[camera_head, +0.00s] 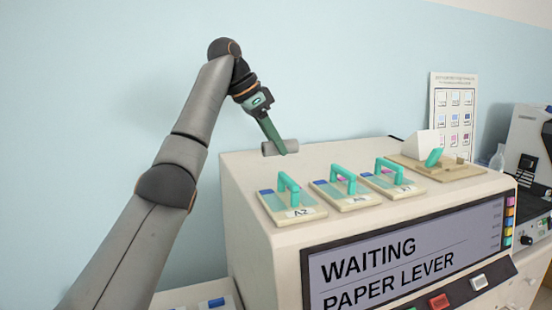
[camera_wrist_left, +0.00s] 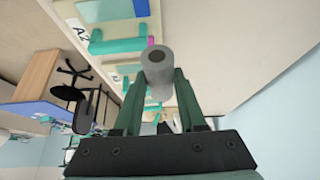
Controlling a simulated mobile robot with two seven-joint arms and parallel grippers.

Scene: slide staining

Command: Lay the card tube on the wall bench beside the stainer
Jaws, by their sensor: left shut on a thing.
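The card tube (camera_head: 291,146) is a short grey hollow cylinder at the back left edge of the stainer's top in the head view. My left gripper (camera_head: 277,143) is shut on it, reaching down from above. In the left wrist view the tube (camera_wrist_left: 158,66) sits between the two green fingers, its open end facing the camera. I cannot tell whether the tube touches the stainer. The stainer (camera_head: 245,220) is a large cream box whose screen reads "WAITING PAPER LEVER". A pale surface (camera_head: 178,298) shows low at its left, perhaps the wall bench. My right gripper is not in view.
Slide holders with teal handles (camera_head: 292,205) stand on the stainer's top, with a wooden tray (camera_head: 455,171) at right. A chart (camera_head: 454,112) stands behind. White equipment (camera_head: 525,140) is at far right. Blue wall (camera_head: 90,110) lies behind my left arm.

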